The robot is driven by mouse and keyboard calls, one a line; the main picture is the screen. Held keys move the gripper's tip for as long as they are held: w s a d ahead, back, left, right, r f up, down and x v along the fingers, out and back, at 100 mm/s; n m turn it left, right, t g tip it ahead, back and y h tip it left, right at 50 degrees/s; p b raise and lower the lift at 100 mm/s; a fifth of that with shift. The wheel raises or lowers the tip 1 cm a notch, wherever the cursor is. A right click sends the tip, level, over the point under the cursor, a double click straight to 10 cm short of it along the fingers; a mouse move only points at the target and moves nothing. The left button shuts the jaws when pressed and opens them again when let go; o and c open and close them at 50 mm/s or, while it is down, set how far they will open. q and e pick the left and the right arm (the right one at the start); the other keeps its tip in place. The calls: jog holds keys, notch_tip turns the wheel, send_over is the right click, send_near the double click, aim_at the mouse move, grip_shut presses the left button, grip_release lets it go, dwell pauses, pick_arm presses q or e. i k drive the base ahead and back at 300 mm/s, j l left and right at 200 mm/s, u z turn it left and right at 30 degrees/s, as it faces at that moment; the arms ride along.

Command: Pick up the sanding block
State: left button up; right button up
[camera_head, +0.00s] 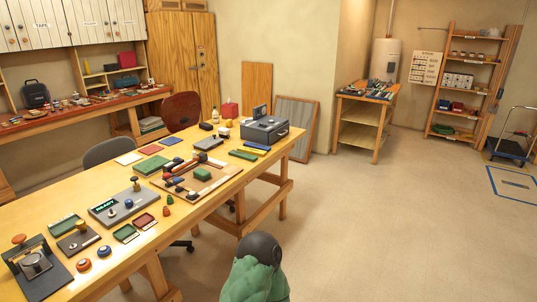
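I cannot pick out a sanding block for certain. Small items lie on the long wooden table (222,205), among them a green block (202,174) on a brown board (226,171); I cannot tell whether this is a sanding block. Small tools (368,89), too small to tell apart, lie on top of the wooden shelf stand (361,112) by the far wall. More small items lie on the red-topped bench (85,107) at the left. Neither of my grippers is in view.
A green shape with a dark round top (257,275) stands at the bottom centre near the table; I cannot tell what it is. Chairs (181,110) stand behind the table. A shelf rack (466,85) and a trolley (508,146) stand far right. The floor (390,220) at right is clear.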

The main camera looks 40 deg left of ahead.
aim_at(202, 176)
jog(key=i+u, duration=0.35)
jog(key=i, duration=0.2)
jog(key=i+u, duration=0.4)
jog(key=i, duration=0.2)
jog(key=i+l+u, duration=0.35)
jog(key=i, duration=0.2)
jog(key=i+u, duration=0.2)
jog(key=u, duration=0.25)
jog(key=i+u, duration=0.2)
jog(key=u, duration=0.25)
jog(key=i+l+u, duration=0.1)
jog(key=u, duration=0.35)
jog(key=i+l+u, duration=0.2)
jog(key=u, duration=0.25)
jog(key=i+l+u, duration=0.15)
jog(key=u, duration=0.3)
